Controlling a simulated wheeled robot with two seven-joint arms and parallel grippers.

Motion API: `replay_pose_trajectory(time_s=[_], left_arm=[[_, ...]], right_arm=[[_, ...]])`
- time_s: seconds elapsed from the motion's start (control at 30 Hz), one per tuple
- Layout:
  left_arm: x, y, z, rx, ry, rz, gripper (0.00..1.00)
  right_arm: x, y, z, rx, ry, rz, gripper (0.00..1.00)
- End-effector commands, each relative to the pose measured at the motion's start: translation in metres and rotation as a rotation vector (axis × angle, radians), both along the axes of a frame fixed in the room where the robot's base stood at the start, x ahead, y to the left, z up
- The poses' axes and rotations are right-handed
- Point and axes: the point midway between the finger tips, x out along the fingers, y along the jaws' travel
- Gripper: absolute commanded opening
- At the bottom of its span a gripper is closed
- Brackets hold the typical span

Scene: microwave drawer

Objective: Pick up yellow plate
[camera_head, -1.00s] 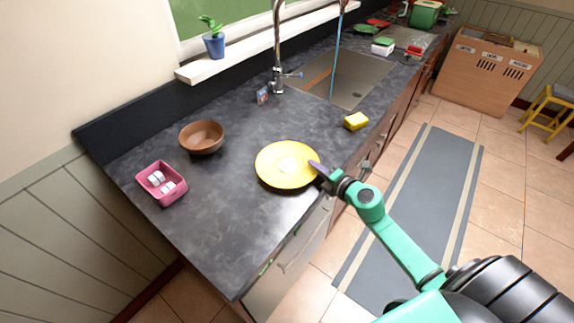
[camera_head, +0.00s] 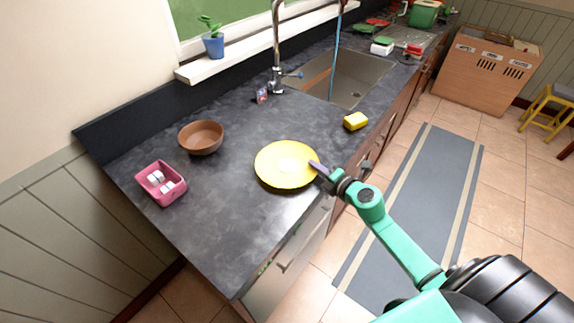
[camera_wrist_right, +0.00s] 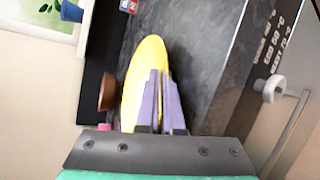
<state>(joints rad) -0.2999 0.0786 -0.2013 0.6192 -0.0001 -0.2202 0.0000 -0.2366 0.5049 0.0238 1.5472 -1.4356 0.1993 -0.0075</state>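The yellow plate (camera_head: 280,170) is at the front edge of the dark counter (camera_head: 235,210). My right gripper (camera_head: 317,167) reaches in from the lower right to the plate's right rim. In the right wrist view the purple fingers of the right gripper (camera_wrist_right: 161,85) are close together, with the rim of the yellow plate (camera_wrist_right: 143,75) at them; they look shut on it. The fingers hide part of the rim. I cannot tell whether the plate is clear of the counter. My left gripper is in neither view.
A brown bowl (camera_head: 201,138) and a pink container (camera_head: 161,184) with white items stand left of the plate. A yellow sponge (camera_head: 355,121) lies to the right, near the front edge. The sink (camera_head: 345,78) and faucet (camera_head: 277,55) are behind. Bare counter lies around the plate.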

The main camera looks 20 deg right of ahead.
Motion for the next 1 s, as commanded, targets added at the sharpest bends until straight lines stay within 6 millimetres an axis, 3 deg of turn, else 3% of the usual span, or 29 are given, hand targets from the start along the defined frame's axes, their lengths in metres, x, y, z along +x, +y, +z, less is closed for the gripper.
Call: replay_pose_trajectory(time_s=[0.87,1.0], left_arm=[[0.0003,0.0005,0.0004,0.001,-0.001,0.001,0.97],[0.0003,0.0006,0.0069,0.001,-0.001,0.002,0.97]], right_arm=[[0.0001,0.0001,0.0007,0.0,-0.001,0.0,0.0],[0.0002,0.0,0.0088,-0.001,-0.001,0.001,0.0]])
